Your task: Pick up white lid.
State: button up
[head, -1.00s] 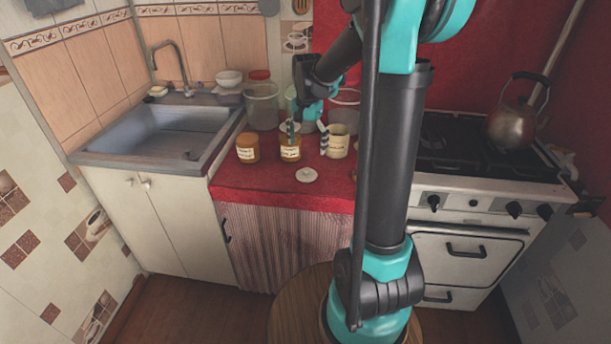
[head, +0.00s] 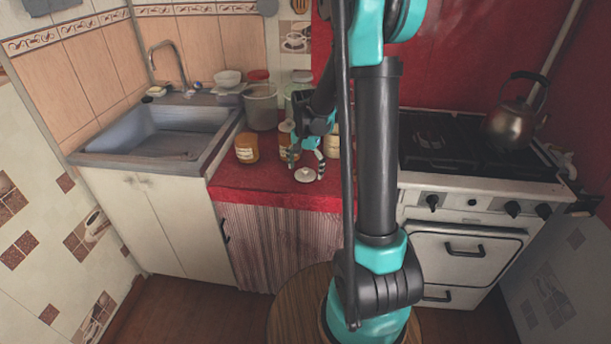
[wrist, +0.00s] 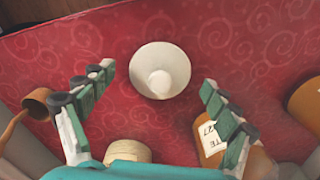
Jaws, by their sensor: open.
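The white lid (head: 305,175) is a small round disc with a knob on top. It lies on the red oilcloth counter (head: 240,190) near its front edge. In the wrist view the lid (wrist: 160,72) lies ahead of the gap between my fingers, knob facing the camera. My gripper (head: 306,166) is open and empty, pointing down at the lid. In the wrist view its fingers (wrist: 155,88) stand apart to the left and right of the lid, not touching it. The height of the fingertips above the counter is hard to tell.
An amber labelled jar (head: 247,148) stands left of my gripper, and another labelled jar (wrist: 228,148) is close by my right finger in the wrist view. A brown cup (wrist: 38,104) is near the left finger. A pale round top (wrist: 127,152) shows below. Cloth around the lid is clear.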

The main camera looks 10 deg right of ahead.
jog(key=shift+c, duration=0.3)
jog(key=c, duration=0.9)
jog(key=shift+r, duration=0.1)
jog(key=shift+c, duration=0.2)
